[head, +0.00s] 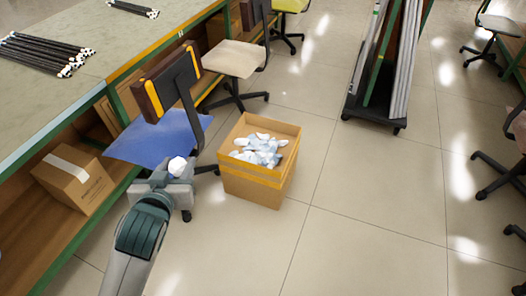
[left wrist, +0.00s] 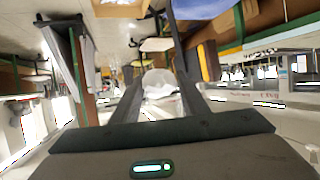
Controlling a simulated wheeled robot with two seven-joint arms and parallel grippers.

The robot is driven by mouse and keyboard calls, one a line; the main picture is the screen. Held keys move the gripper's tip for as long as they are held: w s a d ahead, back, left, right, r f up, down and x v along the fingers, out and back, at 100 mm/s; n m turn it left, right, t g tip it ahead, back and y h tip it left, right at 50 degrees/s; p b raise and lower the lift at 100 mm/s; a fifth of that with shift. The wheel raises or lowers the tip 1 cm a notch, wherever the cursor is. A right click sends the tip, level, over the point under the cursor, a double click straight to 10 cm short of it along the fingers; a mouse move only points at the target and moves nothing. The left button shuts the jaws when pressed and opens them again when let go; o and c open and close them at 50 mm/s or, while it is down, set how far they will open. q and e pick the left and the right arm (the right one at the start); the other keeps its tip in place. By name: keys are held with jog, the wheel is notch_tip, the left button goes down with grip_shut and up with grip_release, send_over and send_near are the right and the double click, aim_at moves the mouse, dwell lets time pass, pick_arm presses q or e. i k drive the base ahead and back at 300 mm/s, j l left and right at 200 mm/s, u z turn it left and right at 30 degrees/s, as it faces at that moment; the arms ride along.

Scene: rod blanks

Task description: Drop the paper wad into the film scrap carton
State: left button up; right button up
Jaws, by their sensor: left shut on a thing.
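The white paper wad (head: 177,166) sits between the fingertips of my left gripper (head: 173,172), which is shut on it. The wad also shows in the left wrist view (left wrist: 160,86) between the two fingers (left wrist: 161,97). The film scrap carton (head: 256,187) is an open brown box with a yellow band, standing on the floor to the right of my left gripper. Crumpled white and pale blue film scraps (head: 262,150) lie inside it. The wad is outside the carton, left of its near left side. My right gripper is not in view.
A blue-seated chair (head: 160,137) stands just behind my left gripper. A workbench (head: 60,75) with black rods (head: 40,52) runs along the left, with a closed cardboard box (head: 75,180) on its lower shelf. A dark cart (head: 375,105) stands at the back. Floor right of the carton is clear.

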aim_at(260, 147)
jog(key=i+j+z, duration=0.2)
jog(key=i+z, duration=0.2)
jog(key=i+j+z, duration=0.4)
jog(key=i, duration=0.15)
jog(key=i+j+z, duration=0.4)
